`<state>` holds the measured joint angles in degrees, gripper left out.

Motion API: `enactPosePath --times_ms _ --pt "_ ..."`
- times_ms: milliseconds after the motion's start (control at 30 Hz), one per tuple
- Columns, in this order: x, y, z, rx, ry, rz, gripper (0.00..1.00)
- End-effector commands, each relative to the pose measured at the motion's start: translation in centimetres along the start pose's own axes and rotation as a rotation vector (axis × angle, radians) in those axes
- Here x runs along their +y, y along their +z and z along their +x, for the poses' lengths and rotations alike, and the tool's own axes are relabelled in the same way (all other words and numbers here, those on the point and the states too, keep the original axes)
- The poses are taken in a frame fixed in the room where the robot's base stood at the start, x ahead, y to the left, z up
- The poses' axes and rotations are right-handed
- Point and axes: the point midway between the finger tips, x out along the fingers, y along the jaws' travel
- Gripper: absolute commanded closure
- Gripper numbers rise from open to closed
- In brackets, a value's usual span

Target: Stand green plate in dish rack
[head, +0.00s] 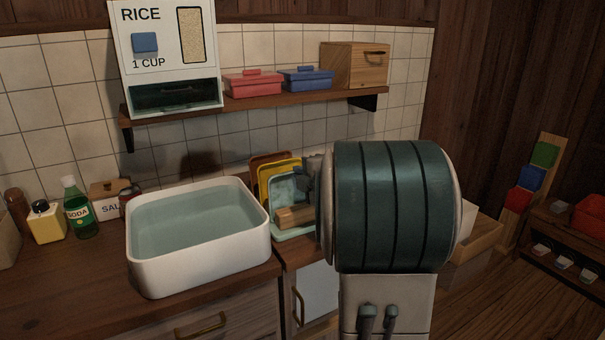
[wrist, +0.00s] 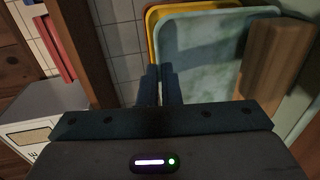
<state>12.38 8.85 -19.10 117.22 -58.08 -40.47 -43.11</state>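The green plate (head: 284,188) is pale green with a raised rim. It stands tilted at the right of the sink, in front of a yellow plate (head: 266,172) and a brown plate (head: 257,163). In the wrist view the green plate (wrist: 208,62) fills the upper middle. My gripper (wrist: 161,88) has its two dark fingers close together, one on each side of the plate's rim, so it looks shut on the plate. In the head view my gripper (head: 308,182) is partly hidden by my arm.
A wooden block (head: 295,215) is in front of the green plate. The white sink basin (head: 200,262) with water is at left. A shelf (head: 262,100) with a rice dispenser (head: 165,60) and boxes hangs above. A soda bottle (head: 80,212) stands far left.

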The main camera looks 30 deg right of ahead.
Motion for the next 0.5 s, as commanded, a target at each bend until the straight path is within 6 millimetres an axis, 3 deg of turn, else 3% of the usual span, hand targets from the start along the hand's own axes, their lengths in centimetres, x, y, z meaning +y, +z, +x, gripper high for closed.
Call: enactPosePath --times_ms 167,267,500 --pt "-0.17 0.01 0.04 0.000 0.001 0.000 1.00" --pt "-0.13 0.00 0.03 0.000 0.001 0.000 0.71" --pt "-0.24 0.00 0.04 0.000 -0.001 0.000 0.71"
